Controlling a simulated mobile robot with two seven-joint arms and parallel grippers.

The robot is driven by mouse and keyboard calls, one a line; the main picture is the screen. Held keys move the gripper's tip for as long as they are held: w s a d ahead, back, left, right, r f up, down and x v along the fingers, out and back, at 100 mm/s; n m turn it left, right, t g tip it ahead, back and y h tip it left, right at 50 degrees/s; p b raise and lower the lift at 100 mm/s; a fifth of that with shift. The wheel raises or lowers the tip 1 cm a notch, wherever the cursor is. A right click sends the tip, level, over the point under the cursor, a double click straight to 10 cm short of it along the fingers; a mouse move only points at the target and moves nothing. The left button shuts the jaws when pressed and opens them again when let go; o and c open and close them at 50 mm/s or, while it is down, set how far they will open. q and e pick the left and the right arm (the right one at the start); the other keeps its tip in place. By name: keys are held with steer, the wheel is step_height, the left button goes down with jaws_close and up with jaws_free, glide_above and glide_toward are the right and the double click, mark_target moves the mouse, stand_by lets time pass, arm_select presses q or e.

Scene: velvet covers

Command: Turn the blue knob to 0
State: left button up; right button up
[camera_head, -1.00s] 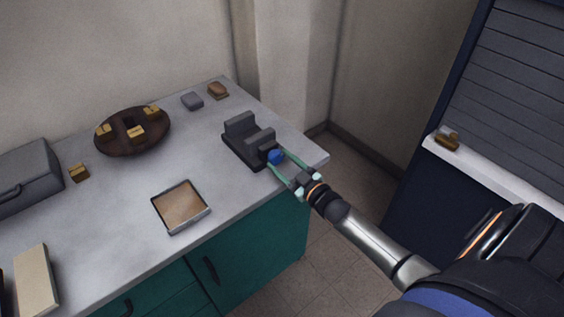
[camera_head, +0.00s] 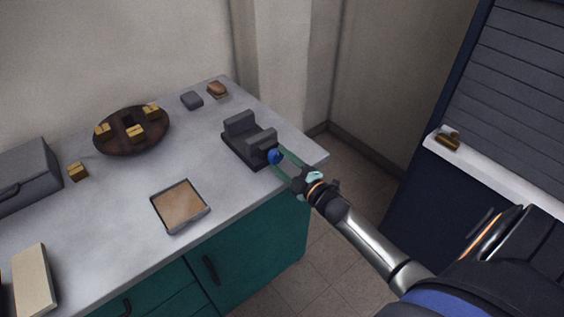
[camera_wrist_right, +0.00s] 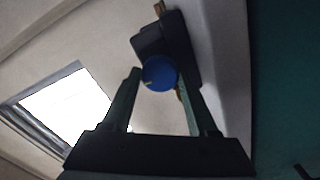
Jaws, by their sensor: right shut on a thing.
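The blue knob (camera_head: 274,156) is on the front side of a dark grey device (camera_head: 240,146) near the counter's right edge. My right gripper (camera_head: 279,158) reaches in from the right and is shut on the knob. In the right wrist view the round blue knob (camera_wrist_right: 159,73) sits between the two fingertips (camera_wrist_right: 158,80), with the dark device (camera_wrist_right: 165,38) behind it. A small pale mark shows on the knob's face; I cannot read any scale or number.
On the counter (camera_head: 110,215) lie a framed tray (camera_head: 180,206), a round brown dish (camera_head: 120,146) with several small golden blocks, a grey case (camera_head: 25,175) and a beige block (camera_head: 34,280). A dark shuttered cabinet (camera_head: 500,90) stands at right.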

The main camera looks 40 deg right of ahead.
steer(key=shift+n, duration=0.3)
steer(key=o, duration=1.4)
steer(key=shift+c, duration=0.2)
steer(key=shift+s, duration=0.1)
steer(key=s+d, duration=0.1)
steer(key=s, duration=1.1)
steer(key=shift+s, duration=0.15)
